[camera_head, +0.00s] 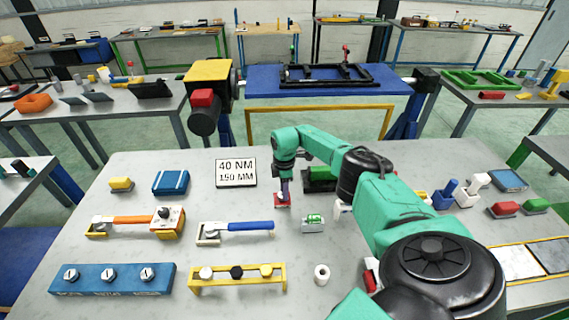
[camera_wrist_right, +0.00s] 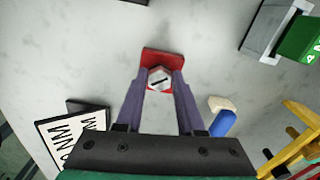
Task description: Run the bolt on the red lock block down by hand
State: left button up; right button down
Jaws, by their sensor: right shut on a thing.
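The red lock block (camera_head: 283,205) lies on the grey table, below and right of the printed sign. In the right wrist view the red block (camera_wrist_right: 162,55) shows just beyond my fingertips. A hex bolt (camera_wrist_right: 160,78) with a dark slot-like mark on its silver head stands on the block. My right gripper (camera_head: 284,193) points down over the block. In the wrist view its purple fingers (camera_wrist_right: 160,82) are closed on both sides of the bolt head. The bolt's shank is hidden, so its depth cannot be told. My left gripper is not in view.
A sign reading "40 NM 150 MM" (camera_head: 236,173) is left of the block. A green-topped block (camera_head: 313,222) sits close by at right. A blue-handled wrench (camera_head: 237,228) and an orange-handled one (camera_head: 132,219) lie left. Bolt racks (camera_head: 112,278) stand in front.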

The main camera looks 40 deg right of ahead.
jog(key=shift+w+r+m, duration=0.2)
jog(key=shift+r+m, duration=0.05)
jog(key=shift+m, duration=0.35)
jog(key=c, duration=0.7)
grip_release()
jog(key=shift+a, duration=0.1)
jog(key=shift+o, duration=0.9)
jog(key=shift+s+f, duration=0.1)
